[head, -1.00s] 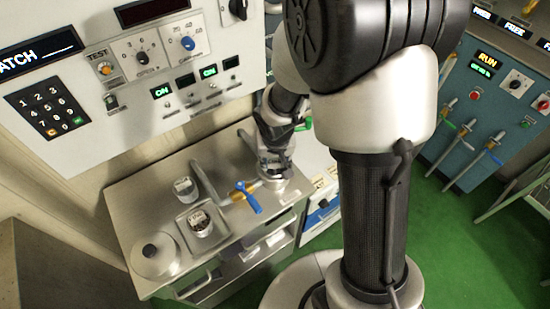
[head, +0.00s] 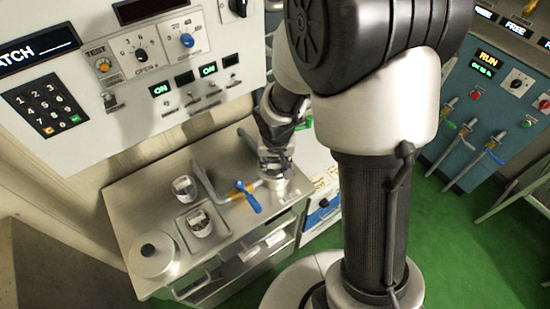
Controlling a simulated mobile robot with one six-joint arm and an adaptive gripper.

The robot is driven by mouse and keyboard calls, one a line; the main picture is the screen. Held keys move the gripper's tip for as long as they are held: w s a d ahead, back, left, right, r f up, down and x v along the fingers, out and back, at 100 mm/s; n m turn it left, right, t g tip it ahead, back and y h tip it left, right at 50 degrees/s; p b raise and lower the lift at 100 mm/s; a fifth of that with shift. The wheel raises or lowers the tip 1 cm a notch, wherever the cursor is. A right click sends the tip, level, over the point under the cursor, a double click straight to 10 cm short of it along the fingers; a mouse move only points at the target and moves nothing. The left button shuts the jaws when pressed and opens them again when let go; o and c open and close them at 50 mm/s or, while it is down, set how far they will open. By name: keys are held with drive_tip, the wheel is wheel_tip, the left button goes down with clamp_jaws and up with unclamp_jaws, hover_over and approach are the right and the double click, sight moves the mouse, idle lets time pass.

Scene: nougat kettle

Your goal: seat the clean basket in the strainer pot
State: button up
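My gripper (head: 274,158) is at the right end of the metal bench, directly above a round metal pot (head: 277,182), which looks like the strainer pot. A small shiny part shows between the gripper and the pot. I cannot tell whether it is the clean basket, how deep it sits, or whether the fingers are shut on it. A small round container (head: 184,187) stands on the bench at the left. Another, with dark contents (head: 200,223), stands in a shallow square tray (head: 188,240). A blue-handled valve (head: 248,198) is left of the pot.
A lidded round vessel (head: 153,256) stands at the bench's front left. A grey bent pipe (head: 203,180) rises behind the valve. The control panel (head: 120,110) overhangs the back. Open shelves are below the bench (head: 125,200). My arm hides much of the right.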

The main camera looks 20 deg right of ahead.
drive_tip(key=o, duration=0.5)
drive_tip(key=shift+o, duration=0.2)
drive_tip(key=o, duration=0.4)
drive_tip(key=shift+r, duration=0.1)
drive_tip(key=shift+r+p, duration=3.25)
drive_tip(key=shift+r, duration=0.7)
